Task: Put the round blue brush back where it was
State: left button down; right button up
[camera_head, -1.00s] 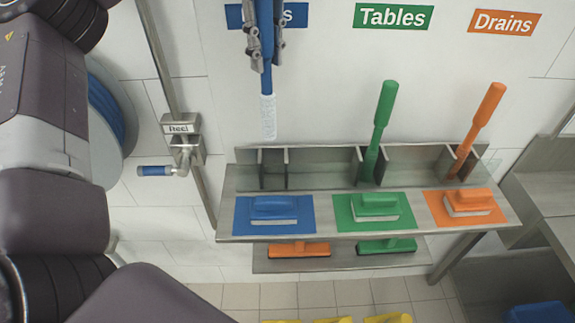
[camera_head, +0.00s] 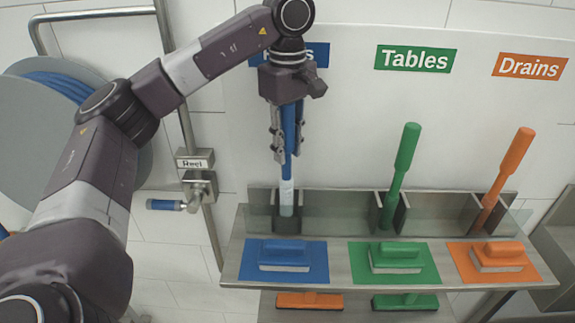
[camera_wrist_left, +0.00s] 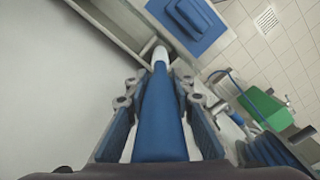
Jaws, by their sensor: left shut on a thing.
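The round blue brush (camera_head: 290,135) has a blue handle and a white bristled lower end (camera_head: 287,196). My left gripper (camera_head: 288,155) is shut on its handle and holds it upright, bristles down. The bristle end is at the leftmost holder (camera_head: 287,222) on the steel rack, under the blue sign. Its tip is hidden behind the holder's front, so I cannot tell how deep it sits. In the left wrist view the blue handle (camera_wrist_left: 160,110) runs between the fingers toward the white end by the rack. My right gripper is not in view.
A green brush (camera_head: 399,178) and an orange brush (camera_head: 507,180) stand in holders to the right. Blue, green and orange block brushes lie on matching mats on the shelf (camera_head: 340,266) in front. A hose reel (camera_head: 62,130) and valve handle (camera_head: 166,205) are left.

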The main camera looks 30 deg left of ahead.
aim_at(287, 180)
pick_arm(q)
notch_tip(287, 180, down, 4)
jog(key=shift+r, duration=0.2)
jog(key=shift+f, duration=0.2)
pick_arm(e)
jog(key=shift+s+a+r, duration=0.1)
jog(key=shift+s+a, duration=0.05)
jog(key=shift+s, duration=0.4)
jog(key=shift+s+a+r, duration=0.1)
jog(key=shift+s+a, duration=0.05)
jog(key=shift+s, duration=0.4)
pick_arm(q)
jog(key=shift+f, duration=0.1)
jog(key=c, duration=2)
grip_release()
jog(key=shift+c, duration=0.2)
jog(key=o, duration=0.4)
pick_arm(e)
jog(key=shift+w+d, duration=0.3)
